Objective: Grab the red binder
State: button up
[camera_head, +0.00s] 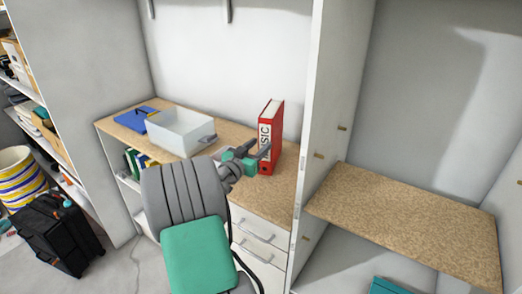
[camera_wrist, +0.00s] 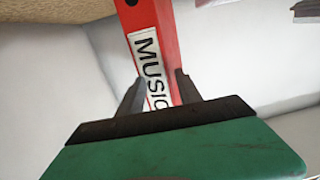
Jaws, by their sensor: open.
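The red binder (camera_head: 276,130) stands upright on the wooden desktop, close to the white partition. Its spine has a white label, which reads "MUSIC" in the wrist view (camera_wrist: 148,18). My gripper (camera_head: 262,154) is at the binder's spine, low down near the desktop. In the wrist view my gripper (camera_wrist: 161,78) is open, with one finger on each side of the spine. The lower part of the binder is hidden behind the gripper's body. Whether the fingers touch the binder I cannot tell.
A translucent bin (camera_head: 180,133) and a blue folder (camera_head: 133,121) lie left on the desktop (camera_head: 232,133). The white partition (camera_head: 328,100) rises close to the binder's right. Drawers (camera_head: 262,226) are below. A bare wooden shelf (camera_head: 410,215) is beyond the partition.

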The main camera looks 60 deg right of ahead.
grip_shut()
dwell(0.4)
jog(key=shift+r, duration=0.1)
dwell(0.3)
